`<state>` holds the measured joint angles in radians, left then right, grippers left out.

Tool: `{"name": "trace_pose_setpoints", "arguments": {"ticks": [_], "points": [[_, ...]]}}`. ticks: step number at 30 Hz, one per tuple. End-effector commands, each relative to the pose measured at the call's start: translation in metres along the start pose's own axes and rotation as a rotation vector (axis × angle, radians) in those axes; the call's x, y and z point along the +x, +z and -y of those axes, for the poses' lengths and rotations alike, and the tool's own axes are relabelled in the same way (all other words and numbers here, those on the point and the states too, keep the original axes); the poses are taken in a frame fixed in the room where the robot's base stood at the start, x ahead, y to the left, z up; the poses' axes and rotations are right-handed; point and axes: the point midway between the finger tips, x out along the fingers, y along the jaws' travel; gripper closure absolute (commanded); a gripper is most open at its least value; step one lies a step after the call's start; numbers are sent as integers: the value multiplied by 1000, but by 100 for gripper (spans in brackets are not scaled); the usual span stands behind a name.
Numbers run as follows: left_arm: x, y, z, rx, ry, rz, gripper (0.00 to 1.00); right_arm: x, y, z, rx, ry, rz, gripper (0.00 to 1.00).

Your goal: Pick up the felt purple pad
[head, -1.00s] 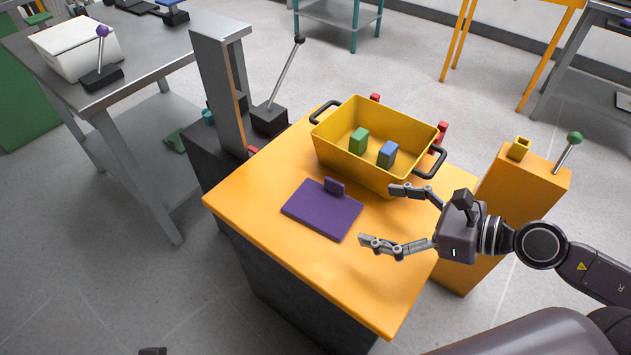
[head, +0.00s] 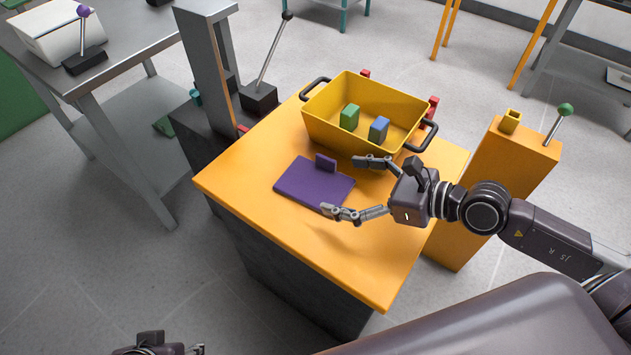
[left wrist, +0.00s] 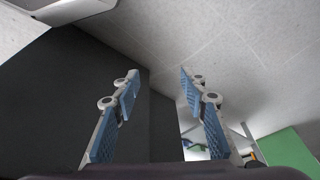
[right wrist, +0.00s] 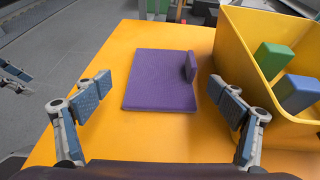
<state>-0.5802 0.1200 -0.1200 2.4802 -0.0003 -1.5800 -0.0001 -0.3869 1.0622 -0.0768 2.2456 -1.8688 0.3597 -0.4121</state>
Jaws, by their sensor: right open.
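The purple felt pad (head: 312,188) lies flat on the orange tabletop, with a small upright purple grip tab (head: 326,163) near its far edge. In the right wrist view the pad (right wrist: 160,82) lies ahead of the fingers, with its tab (right wrist: 190,67) on the right side. My right gripper (head: 358,187) is open and empty, just right of the pad in the head view. My left gripper (left wrist: 158,88) is open and empty in the left wrist view, over floor and a dark panel; only its top shows at the head view's bottom edge.
A yellow bin (head: 362,104) holding a green block (head: 349,117) and a blue block (head: 379,130) stands right behind the pad, close to my right fingers. A grey post (head: 212,70) and a lever (head: 272,60) rise at the table's left. The orange table's (head: 325,260) front is clear.

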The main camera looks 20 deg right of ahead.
Motion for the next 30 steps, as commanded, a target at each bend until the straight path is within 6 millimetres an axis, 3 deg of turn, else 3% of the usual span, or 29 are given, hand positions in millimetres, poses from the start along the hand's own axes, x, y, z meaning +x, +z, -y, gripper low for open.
{"name": "trace_pose_setpoints", "arguments": {"ticks": [8, 12, 16, 27, 30], "points": [[8, -4, -1, 0, 1, -27, 60, 20, -5, 2, 0, -1, 5, 12], [9, -42, -5, 6, 8, -163, 60, 34, -9, 3, 0, 0, 4, 12], [8, -53, -6, 7, 10, -205, 60, 46, -8, 3, 1, -1, 3, 12], [6, -59, -6, 8, 11, -228, 60, 52, -8, 2, 0, 0, 0, 12], [6, -59, -6, 8, 11, -228, 60, 52, -8, 2, 0, 0, 0, 23]]}}
